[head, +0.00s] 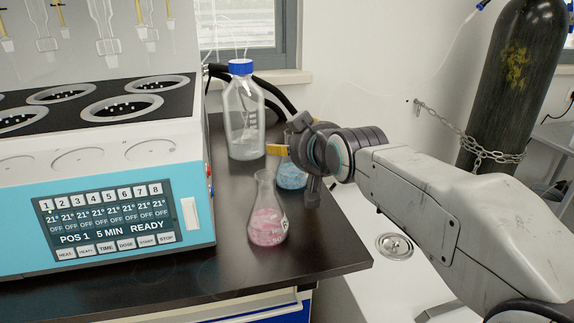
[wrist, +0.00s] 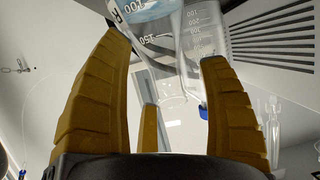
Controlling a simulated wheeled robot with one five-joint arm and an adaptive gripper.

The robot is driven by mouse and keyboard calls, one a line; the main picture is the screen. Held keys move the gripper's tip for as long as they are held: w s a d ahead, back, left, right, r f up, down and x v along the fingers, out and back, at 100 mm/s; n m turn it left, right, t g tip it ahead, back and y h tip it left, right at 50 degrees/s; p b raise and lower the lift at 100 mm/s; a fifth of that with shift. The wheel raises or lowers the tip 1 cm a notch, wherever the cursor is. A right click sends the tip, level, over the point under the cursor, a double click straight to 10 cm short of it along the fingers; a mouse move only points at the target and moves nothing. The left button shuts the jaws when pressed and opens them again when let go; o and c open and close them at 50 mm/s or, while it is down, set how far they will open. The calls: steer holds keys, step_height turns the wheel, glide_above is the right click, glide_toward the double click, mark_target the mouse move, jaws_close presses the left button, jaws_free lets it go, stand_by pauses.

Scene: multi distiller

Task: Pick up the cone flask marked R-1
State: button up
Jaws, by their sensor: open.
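A cone flask with blue contents (head: 292,177) stands on the dark bench, partly hidden behind my gripper (head: 287,150). In the wrist view, which looks upside down, this clear flask (wrist: 168,75) shows its graduations and blue liquid, with its neck between my spread yellow fingers (wrist: 165,55). My gripper is open, and I see no clear contact with the glass. A letter that looks like R shows at the flask's left edge there; the full mark is cut off. A second cone flask with pink contents (head: 267,215) stands nearer the bench's front; I cannot read an R-1 mark on it.
A large clear bottle with a blue cap (head: 243,115) stands just behind the flasks; it also shows in the wrist view (wrist: 206,40). A blue and white distiller (head: 110,190) fills the left. The bench's right edge is close to my arm. A gas cylinder (head: 515,85) stands far right.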

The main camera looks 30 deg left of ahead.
steer(key=shift+w+a, duration=0.15)
steer(key=shift+a, duration=0.05)
steer(key=shift+d, duration=0.1)
steer(key=shift+c, duration=0.2)
jaws_close()
stand_by(0.3)
